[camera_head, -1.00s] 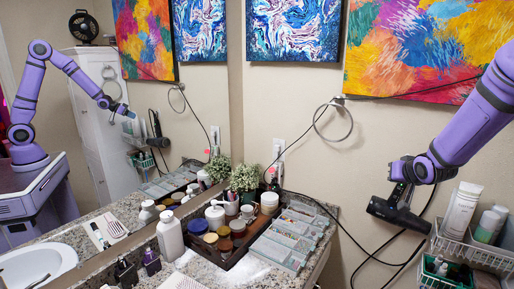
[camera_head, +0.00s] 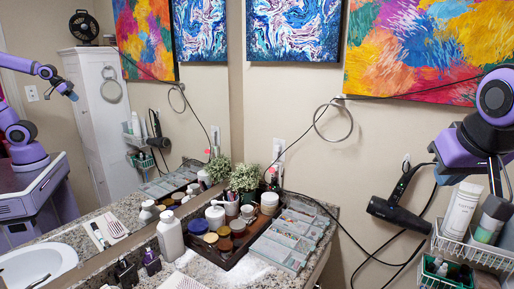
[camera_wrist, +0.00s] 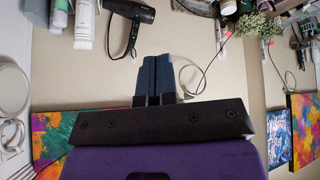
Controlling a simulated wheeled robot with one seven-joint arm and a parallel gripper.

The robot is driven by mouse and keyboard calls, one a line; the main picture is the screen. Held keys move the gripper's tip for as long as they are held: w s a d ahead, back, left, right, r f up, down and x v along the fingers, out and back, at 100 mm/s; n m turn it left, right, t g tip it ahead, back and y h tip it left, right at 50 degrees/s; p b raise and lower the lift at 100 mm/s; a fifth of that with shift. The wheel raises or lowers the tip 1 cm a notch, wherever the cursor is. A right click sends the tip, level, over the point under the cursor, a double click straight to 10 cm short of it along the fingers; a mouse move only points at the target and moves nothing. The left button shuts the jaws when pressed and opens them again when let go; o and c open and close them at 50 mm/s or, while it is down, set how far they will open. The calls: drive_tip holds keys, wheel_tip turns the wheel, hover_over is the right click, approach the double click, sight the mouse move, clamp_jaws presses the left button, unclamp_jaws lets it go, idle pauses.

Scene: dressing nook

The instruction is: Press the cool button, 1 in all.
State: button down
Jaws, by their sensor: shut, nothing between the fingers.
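The black hair dryer (camera_head: 398,214) hangs on the wall at the right in the head view, its handle pointing up. It also shows at the top of the wrist view (camera_wrist: 131,11), where the picture is upside down. The cool button is too small to make out in either view. My gripper (camera_wrist: 154,59) is shut and empty in the wrist view, its dark fingertips side by side in front of the bare wall, apart from the dryer. In the head view my purple arm is at the right edge, and I cannot make out the fingertips clearly there.
A white wire basket (camera_head: 470,251) with bottles and tubes (camera_head: 461,210) hangs right of the dryer. Black cords loop over the wall near it. A metal towel ring (camera_head: 333,121) is left of it. The counter holds a dark tray (camera_head: 238,254) of jars.

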drive_tip(key=s+a+n+g+y, duration=0.1)
drive_tip(key=s+a, duration=0.1)
drive_tip(key=s, duration=0.8)
drive_tip(key=shift+a, duration=0.25)
drive_tip(key=w+d+f+m+t, duration=0.15)
drive_tip(key=w+m, duration=0.25)
drive_tip(key=w, duration=0.4)
drive_tip(key=w+d+f+m, duration=0.1)
drive_tip(key=w+f+m, duration=0.25)
drive_tip(key=w, duration=0.55)
drive_tip(key=w+d+f+m, duration=0.1)
drive_tip(key=w+f+m, duration=0.1)
drive_tip(key=w+m, duration=0.45)
drive_tip(key=w+d+f+m+h, duration=0.2)
drive_tip(key=w+d+f+m, duration=0.3)
drive_tip(key=w+f, duration=0.3)
drive_tip(key=w+d+f+m+h, duration=0.2)
drive_tip(key=w+d+f+m, duration=0.3)
drive_tip(key=w+f, duration=0.3)
wheel_tip(320, 180, down, 5)
drive_tip(key=shift+d+r+m+h, duration=0.2)
drive_tip(key=shift+d+m+h, duration=0.2)
drive_tip(key=shift+d, duration=0.25)
drive_tip(key=shift+w+f+t, duration=0.1)
drive_tip(key=shift+t, duration=0.15)
